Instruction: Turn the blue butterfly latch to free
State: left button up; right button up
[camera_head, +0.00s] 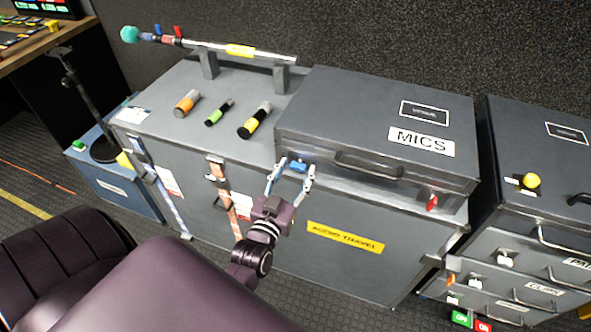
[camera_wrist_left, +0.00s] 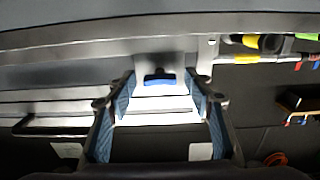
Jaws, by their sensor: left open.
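The blue butterfly latch (camera_head: 298,167) is on the front of the grey MICS case (camera_head: 375,112), at the left of its handle. In the left wrist view the latch (camera_wrist_left: 159,82) shows as a blue piece on a light metal plate, ahead of the fingertips. My left gripper (camera_head: 291,172) is open, with its two fingers on either side of the latch in the head view. In the left wrist view my left gripper (camera_wrist_left: 160,85) shows a gap between its fingers and nothing held. I cannot tell whether a finger touches the latch. My right gripper is not in view.
The MICS case lies on a larger grey trunk (camera_head: 180,165) with a yellow label. A red latch (camera_head: 432,202) is at the case's right. Several microphones, one a yellow-banded microphone (camera_head: 255,121), lie left of the case. A drawer unit (camera_head: 535,215) stands at right.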

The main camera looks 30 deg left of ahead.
pick_arm(q)
jog(key=shift+w, duration=0.1)
jog(key=c, duration=1.2)
jog(key=shift+o, duration=0.2)
jog(key=shift+n, duration=0.3)
jog(key=n+p, duration=0.2)
jog(key=shift+r+n, duration=0.1)
jog(key=shift+n, duration=0.2)
jog(key=n+p, duration=0.1)
jog(key=n, duration=1.2)
jog(key=shift+n, duration=0.3)
